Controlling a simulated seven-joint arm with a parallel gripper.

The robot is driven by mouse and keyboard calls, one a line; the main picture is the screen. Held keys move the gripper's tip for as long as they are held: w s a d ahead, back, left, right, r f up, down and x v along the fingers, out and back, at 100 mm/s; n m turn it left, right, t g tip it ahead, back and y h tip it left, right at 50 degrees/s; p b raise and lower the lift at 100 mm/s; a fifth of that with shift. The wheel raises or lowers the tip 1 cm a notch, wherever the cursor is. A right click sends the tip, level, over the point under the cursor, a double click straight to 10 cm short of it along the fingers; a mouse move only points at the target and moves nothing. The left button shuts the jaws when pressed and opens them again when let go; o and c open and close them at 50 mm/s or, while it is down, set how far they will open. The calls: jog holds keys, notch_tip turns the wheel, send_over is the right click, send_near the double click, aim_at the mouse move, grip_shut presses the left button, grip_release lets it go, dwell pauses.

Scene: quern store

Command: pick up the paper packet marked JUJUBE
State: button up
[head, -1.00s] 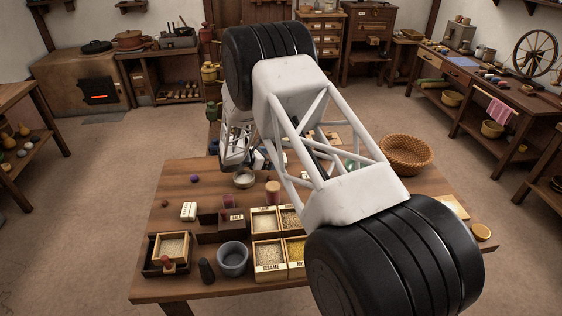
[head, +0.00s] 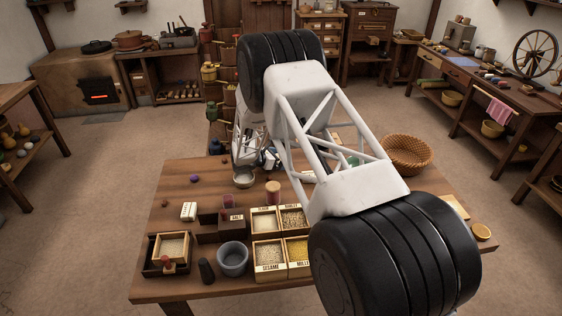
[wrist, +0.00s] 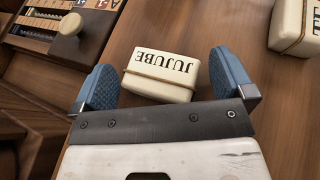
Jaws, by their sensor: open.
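The paper packet marked JUJUBE (wrist: 160,76) is a cream block with dark letters and a brown band, lying on the wooden table. Its lettering is upside down in the wrist view. My gripper (wrist: 161,62) is open, with one blue finger on each side of the packet. A gap shows at the left finger; the right finger is closer to the packet, and I cannot tell if it touches. In the head view my arm covers much of this area, and I cannot make out the packet there.
Another cream packet (wrist: 293,27) lies at the upper right of the wrist view. A wooden tray (wrist: 62,48) with a round pale knob is at the upper left. In the head view, grain boxes (head: 268,255), a grey bowl (head: 233,259) and a wicker basket (head: 407,153) stand on the table.

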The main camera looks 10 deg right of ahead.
jog(key=shift+c, duration=0.5)
jog(key=c, duration=0.6)
jog(key=shift+r, duration=5)
